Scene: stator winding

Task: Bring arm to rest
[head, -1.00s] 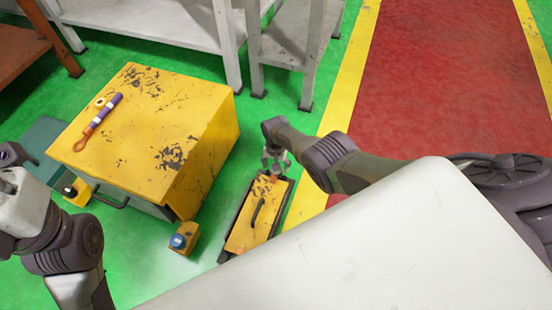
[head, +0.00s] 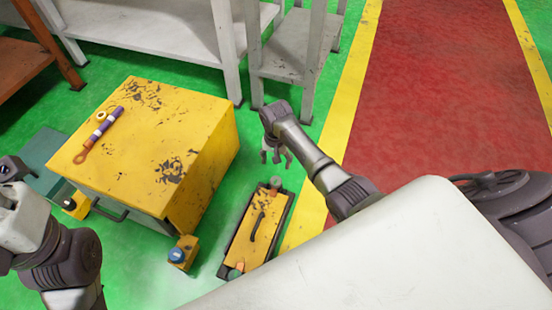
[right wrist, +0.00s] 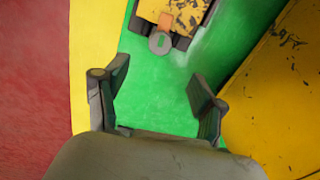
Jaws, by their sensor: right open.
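My right gripper (head: 277,155) hangs over the green floor, above and behind the far end of the yellow toolbox-like case (head: 250,232). In the right wrist view its two fingers (right wrist: 158,105) are spread apart with nothing between them. The near end of that case (right wrist: 178,12) shows beyond the fingers, with a grey round part (right wrist: 160,43) at its edge. My left arm (head: 50,250) comes in at the left edge of the head view; its gripper fingers are not clearly visible.
A worn yellow cabinet (head: 150,130) stands left of the case, with a purple and orange tool (head: 98,134) on top. White tables (head: 150,25) stand behind. A red walkway (head: 440,100) is free at the right.

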